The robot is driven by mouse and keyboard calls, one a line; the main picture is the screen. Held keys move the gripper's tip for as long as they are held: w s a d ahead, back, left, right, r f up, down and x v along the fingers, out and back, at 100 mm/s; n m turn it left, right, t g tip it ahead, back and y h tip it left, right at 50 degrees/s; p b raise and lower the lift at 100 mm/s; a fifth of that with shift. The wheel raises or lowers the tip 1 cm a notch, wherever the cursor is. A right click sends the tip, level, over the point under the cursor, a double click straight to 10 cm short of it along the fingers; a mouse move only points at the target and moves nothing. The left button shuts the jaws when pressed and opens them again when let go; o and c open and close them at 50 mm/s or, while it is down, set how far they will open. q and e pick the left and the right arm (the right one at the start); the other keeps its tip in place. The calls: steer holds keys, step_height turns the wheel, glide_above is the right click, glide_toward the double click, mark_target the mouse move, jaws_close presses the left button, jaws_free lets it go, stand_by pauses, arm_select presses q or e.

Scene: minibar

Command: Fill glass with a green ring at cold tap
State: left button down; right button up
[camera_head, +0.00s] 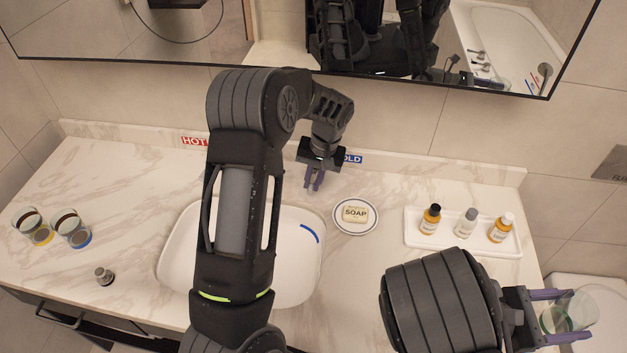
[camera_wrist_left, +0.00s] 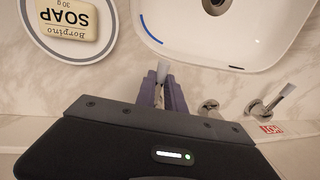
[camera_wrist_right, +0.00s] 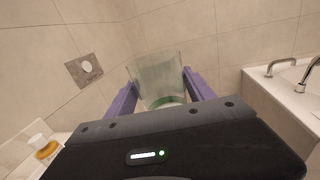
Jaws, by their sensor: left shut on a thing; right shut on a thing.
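My left gripper (camera_head: 314,184) is at the back of the counter by the blue COLD label (camera_head: 351,159). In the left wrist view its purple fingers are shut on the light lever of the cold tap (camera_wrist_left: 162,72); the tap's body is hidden. My right gripper (camera_head: 556,315) is shut on a clear glass with a green ring (camera_wrist_right: 158,80), at the far lower right in the head view (camera_head: 578,311). The glass is away from the white basin (camera_head: 178,262), which my left arm partly covers. I see no water in the glass.
A soap dish (camera_head: 341,226) and a white tray with small bottles (camera_head: 425,237) stand right of the basin. Two glasses (camera_head: 28,221) (camera_head: 70,225) sit at the far left, near a small dark-topped item (camera_head: 104,275). The hot tap lever (camera_wrist_left: 281,96) is near the HOT label (camera_wrist_left: 271,129).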

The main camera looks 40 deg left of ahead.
arm_select(q)
steer(key=shift+w+d+f+n+b, duration=0.4)
steer(key=shift+n+b, duration=0.4)
steer(key=shift+b, duration=0.2)
arm_select(e)
step_height(320, 180, down, 2)
steer(key=shift+f, duration=0.1)
arm_select(q)
steer(key=shift+w+d+r+n, duration=0.2)
steer(key=shift+d+n, duration=0.05)
steer(key=shift+n, duration=0.35)
arm_select(e)
steer(key=shift+f, duration=0.25)
arm_select(q)
steer(key=shift+w+d+r+n+g+b, duration=0.1)
steer(key=shift+n+g+b, duration=0.2)
steer(key=shift+r, duration=0.1)
arm_select(e)
steer(key=shift+r, duration=0.1)
arm_select(q)
steer(key=c, duration=1.4)
jaws_free()
steer(key=shift+c, duration=0.2)
